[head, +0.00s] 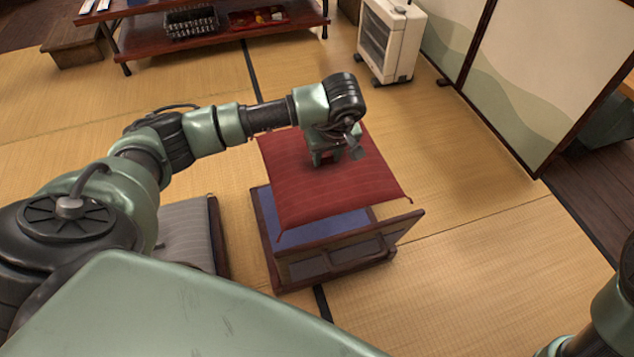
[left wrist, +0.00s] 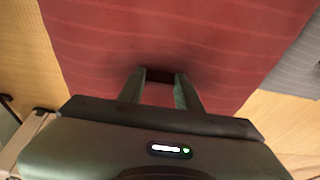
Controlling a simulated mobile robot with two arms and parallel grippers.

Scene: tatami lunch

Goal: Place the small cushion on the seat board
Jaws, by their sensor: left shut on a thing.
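The small red striped cushion (head: 305,195) hangs roughly flat, slightly tilted, over a low wooden floor seat. My left gripper (head: 327,158) is shut on the cushion from above, near its middle toward the far side. The cushion fills much of the left wrist view (left wrist: 215,40), with the gripper's fingers (left wrist: 160,85) pinching its cloth. The seat board (head: 350,222) shows as a blue surface in a wooden frame, partly hidden by the cushion. The cushion seems to be above the board; the exact gap is hard to tell. My right gripper is not in view.
The seat's slanted wooden back (head: 345,257) stands on the near side. A grey cushion (head: 185,235) lies to the left. A white heater (head: 391,40) and a low table (head: 220,25) stand at the back. Tatami to the right is clear.

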